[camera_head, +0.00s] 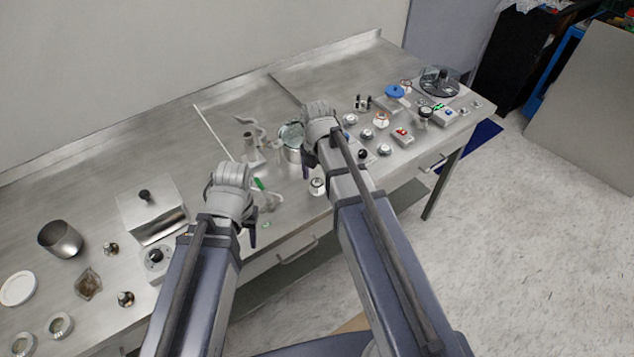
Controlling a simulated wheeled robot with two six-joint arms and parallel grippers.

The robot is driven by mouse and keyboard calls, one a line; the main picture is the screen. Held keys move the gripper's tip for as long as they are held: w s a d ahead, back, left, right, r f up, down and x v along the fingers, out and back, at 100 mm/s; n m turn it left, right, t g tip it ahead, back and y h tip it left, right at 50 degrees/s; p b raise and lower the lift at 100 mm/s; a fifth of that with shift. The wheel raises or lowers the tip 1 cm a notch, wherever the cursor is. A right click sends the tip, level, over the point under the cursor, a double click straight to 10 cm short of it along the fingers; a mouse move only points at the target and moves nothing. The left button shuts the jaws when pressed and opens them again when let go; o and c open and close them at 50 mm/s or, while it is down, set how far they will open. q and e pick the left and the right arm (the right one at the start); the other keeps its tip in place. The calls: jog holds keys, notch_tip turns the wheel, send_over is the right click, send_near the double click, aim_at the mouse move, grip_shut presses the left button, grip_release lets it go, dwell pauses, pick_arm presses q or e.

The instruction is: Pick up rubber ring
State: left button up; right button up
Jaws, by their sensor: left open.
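I cannot tell for sure which thing is the rubber ring. A tiny pale green ring-like item (266,224) lies near the table's front edge, just right of my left gripper. Two thicker grey rings, one here (60,325) and one at the bottom edge (22,344), lie at the lower left. My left gripper (252,228) is open over the front of the table, its fingers mostly hidden behind its wrist. My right gripper (308,158) is beside a glass vessel (290,135); its fingers are largely hidden by the arm.
The steel table (90,185) carries a metal box with a knob (150,208), a metal beaker (60,239) and a white disc (18,288) on the left. A small device with a red button (402,134) and several small items crowd the right. The back left is bare.

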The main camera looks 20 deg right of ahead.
jog(key=c, duration=1.1)
